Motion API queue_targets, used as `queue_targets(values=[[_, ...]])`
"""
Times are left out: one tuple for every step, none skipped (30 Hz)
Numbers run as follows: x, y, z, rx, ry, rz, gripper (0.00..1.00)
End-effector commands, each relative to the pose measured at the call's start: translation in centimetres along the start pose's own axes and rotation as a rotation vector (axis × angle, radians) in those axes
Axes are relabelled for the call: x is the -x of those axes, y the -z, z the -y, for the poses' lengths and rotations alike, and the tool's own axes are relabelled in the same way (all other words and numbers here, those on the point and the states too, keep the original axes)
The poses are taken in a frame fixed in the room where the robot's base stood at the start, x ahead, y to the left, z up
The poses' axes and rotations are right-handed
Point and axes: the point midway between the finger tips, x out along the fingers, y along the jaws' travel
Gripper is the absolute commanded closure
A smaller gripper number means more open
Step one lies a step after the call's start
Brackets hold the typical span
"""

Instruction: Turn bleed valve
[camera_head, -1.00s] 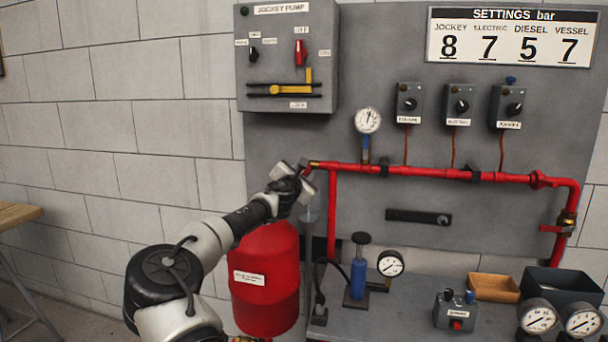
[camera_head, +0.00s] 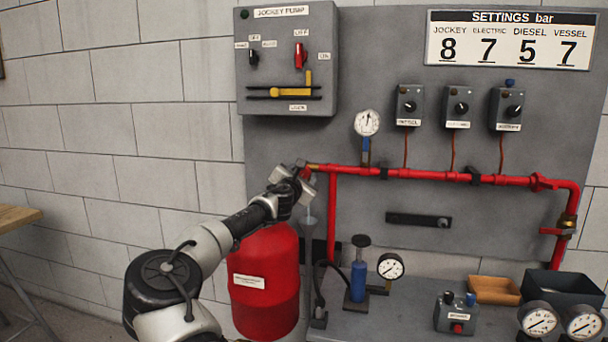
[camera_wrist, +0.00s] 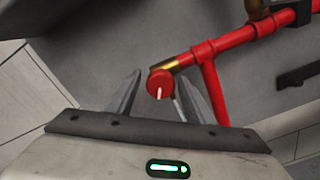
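The bleed valve appears as a round red knob (camera_wrist: 160,83) with a white pointer line, on a brass stub at the left end of the red pipe. It shows small in the head view (camera_head: 306,173), partly hidden by my gripper. My gripper (camera_wrist: 159,73) has its two fingers apart, one on each side of the knob in the wrist view. A narrow gap shows between each finger and the knob. In the head view my gripper (camera_head: 301,170) is at the pipe's left end. Whether a finger touches the knob cannot be told.
The red pipe (camera_head: 430,174) runs right along the grey panel. A dial gauge (camera_head: 367,123) stands above it. The jockey pump box (camera_head: 288,60) hangs above my gripper. A red vessel (camera_head: 264,285) stands below my arm. A blue hand pump (camera_head: 358,275) stands on the bench.

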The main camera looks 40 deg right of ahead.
Motion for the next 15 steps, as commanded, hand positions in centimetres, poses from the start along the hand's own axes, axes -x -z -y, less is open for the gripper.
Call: queue_targets(values=[[0.0, 0.0, 0.0, 0.000, 0.000, 0.000, 0.52], [0.0, 0.0, 0.0, 0.000, 0.000, 0.000, 0.52], [0.0, 0.0, 0.0, 0.000, 0.000, 0.000, 0.52], [0.1, 0.0, 0.0, 0.000, 0.000, 0.000, 0.52], [0.1, 0.0, 0.0, 0.000, 0.000, 0.000, 0.52], [0.3, 0.0, 0.0, 0.000, 0.000, 0.000, 0.52], [0.5, 0.0, 0.0, 0.000, 0.001, 0.000, 0.52], [0.8, 0.1, 0.0, 0.000, 0.001, 0.000, 0.52], [1.4, 0.1, -0.1, 0.000, 0.000, -0.002, 0.52], [1.8, 0.1, -0.1, 0.000, 0.000, -0.002, 0.52], [2.4, 0.1, -0.1, 0.000, 0.000, -0.001, 0.52], [3.2, 0.1, -0.1, -0.001, 0.001, -0.001, 0.52], [3.9, 0.1, -0.1, 0.000, 0.000, -0.002, 0.52], [4.7, 0.2, -0.2, 0.000, -0.001, -0.002, 0.52], [5.7, 0.1, -0.1, 0.000, 0.000, -0.001, 0.52]])
